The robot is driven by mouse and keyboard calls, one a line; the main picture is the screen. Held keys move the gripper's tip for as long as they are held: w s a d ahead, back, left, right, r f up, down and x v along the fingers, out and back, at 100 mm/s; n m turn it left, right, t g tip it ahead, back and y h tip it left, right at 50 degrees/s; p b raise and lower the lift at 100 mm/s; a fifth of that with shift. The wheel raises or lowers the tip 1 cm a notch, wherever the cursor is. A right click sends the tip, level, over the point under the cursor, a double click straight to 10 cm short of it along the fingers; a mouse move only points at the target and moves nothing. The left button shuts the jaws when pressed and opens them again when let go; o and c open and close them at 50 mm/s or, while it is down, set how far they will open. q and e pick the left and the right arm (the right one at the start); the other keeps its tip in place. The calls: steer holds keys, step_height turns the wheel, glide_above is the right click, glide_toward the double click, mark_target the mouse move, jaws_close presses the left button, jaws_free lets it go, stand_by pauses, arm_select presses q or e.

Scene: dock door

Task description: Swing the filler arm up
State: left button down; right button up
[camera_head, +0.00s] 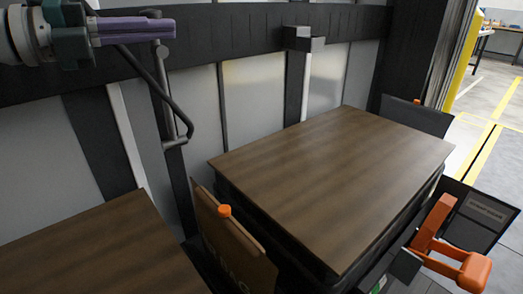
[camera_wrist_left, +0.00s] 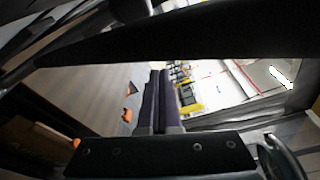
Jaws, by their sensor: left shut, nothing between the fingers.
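What looks like the filler arm (camera_head: 164,88) is a grey bar with a dark curved rod beside it, hanging against the wall panels at the upper left of the head view. Its lower end bends at a short joint near a dark post. My left gripper (camera_head: 172,28) reaches in from the upper left, its purple fingers shut and empty. They overlap the bar's top in the picture; I cannot tell whether they touch it. The shut fingers also show in the left wrist view (camera_wrist_left: 160,80). My right gripper is not in view.
A brown wooden-topped platform (camera_head: 335,185) fills the middle, with another brown surface (camera_head: 95,250) at lower left. A brown board (camera_head: 232,240) with an orange knob stands between them. An orange handle (camera_head: 432,225) sits at lower right. Open floor (camera_head: 490,105) lies at the far right.

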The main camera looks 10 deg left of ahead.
arm_select(q)
steer(key=v, duration=0.7)
steer(key=shift+s, duration=0.15)
steer(key=shift+a, duration=0.1)
